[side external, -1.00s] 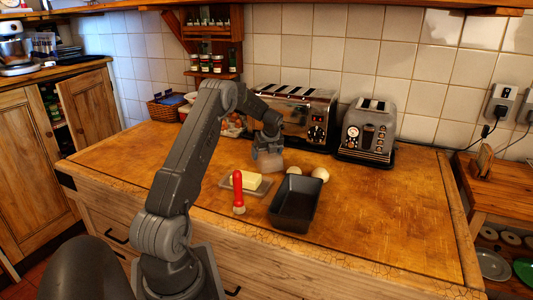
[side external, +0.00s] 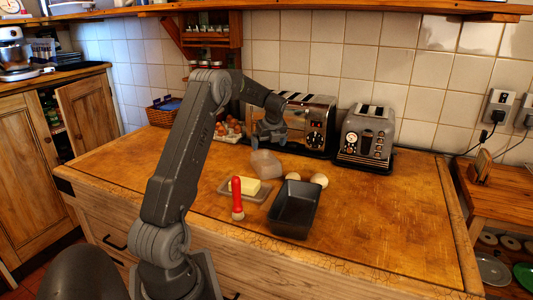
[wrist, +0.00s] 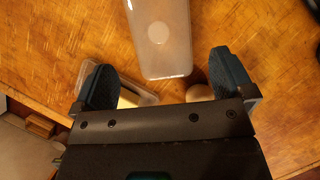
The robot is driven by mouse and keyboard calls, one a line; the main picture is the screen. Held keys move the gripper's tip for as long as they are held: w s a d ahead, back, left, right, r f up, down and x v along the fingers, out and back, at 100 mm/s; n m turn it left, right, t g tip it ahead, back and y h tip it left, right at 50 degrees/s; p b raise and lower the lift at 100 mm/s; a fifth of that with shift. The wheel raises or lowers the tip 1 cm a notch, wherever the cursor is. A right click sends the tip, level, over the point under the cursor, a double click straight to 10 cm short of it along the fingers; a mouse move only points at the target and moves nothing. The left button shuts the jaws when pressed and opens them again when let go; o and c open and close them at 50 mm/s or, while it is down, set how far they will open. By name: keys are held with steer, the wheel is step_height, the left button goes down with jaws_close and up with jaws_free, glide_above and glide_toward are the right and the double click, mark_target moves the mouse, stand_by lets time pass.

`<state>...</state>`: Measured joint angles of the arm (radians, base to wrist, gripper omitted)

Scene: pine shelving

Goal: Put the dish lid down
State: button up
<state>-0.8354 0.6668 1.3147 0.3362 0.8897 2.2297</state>
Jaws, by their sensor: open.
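The dish lid (side external: 266,164) is a translucent, pale, box-shaped cover. It rests on the wooden worktop, behind the butter dish and apart from it. In the wrist view the lid (wrist: 161,38) lies beyond and below my fingers. My gripper (side external: 270,138) is open and empty above the lid; its two dark fingers (wrist: 167,85) are wide apart in the wrist view. The butter dish (side external: 262,198) holds a yellow block of butter (side external: 244,187) and stands uncovered. In the wrist view the dish (wrist: 146,98) is partly hidden by my left finger and gripper body.
A red-handled brush (side external: 237,196) stands before the butter dish. A black loaf tin (side external: 294,210) is to the right, with two round pale items (side external: 319,180) behind it. Two toasters (side external: 366,137) and an egg tray (side external: 229,131) stand at the back. The worktop's right side is clear.

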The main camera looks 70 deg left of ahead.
steer(key=d+r+n+t, duration=0.1)
steer(key=d+r+n, duration=0.3)
steer(key=d, duration=0.5)
steer(key=s+d+r+n+t+h, duration=0.1)
steer(key=d+r, duration=0.4)
steer(key=d, duration=0.4)
steer(key=d+r+n+t, duration=0.1)
steer(key=d+r+n, duration=0.3)
steer(key=d, duration=0.5)
steer(key=s+d+f+n+t+h, duration=0.1)
steer(key=s+d+n+t+h, duration=0.1)
steer(key=s+d+n, duration=0.7)
steer(key=s+d+h, duration=0.1)
steer(key=s+d, duration=0.7)
steer(key=d, duration=0.2)
steer(key=shift+d+f+t, duration=0.3)
steer(key=shift+d+f, duration=0.05)
steer(key=shift+d, duration=0.05)
